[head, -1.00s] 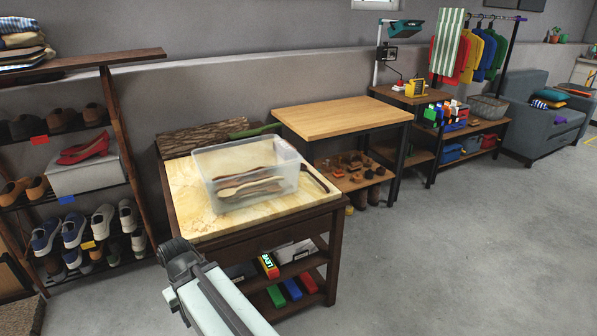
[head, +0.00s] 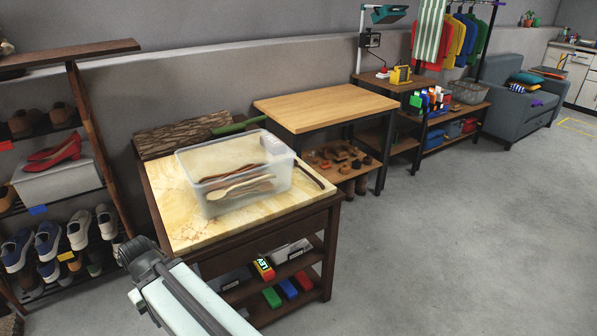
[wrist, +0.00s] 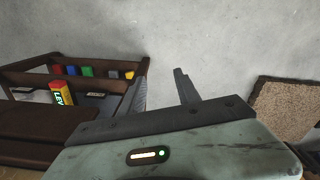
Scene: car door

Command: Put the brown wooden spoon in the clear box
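The clear box (head: 206,208) is a translucent bin with an open top, standing on the marble-topped table (head: 185,232). Several wooden utensils show through its wall: a pale spoon (head: 240,188) and darker brown pieces above it. A thin, dark brown curved piece (head: 318,179) lies on the tabletop, just right of the box; I cannot tell if it is the brown wooden spoon. My gripper (wrist: 158,88) shows in the wrist view with its two dark fingers apart and nothing between them. It is over the floor, away from the box.
A log-like piece (head: 180,137) lies behind the box. A bare wooden table (head: 325,107) stands to the right. The shoe rack (head: 90,130) is on the left. Shelves under the marble table hold small colored boxes (head: 289,288). The floor at right is clear.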

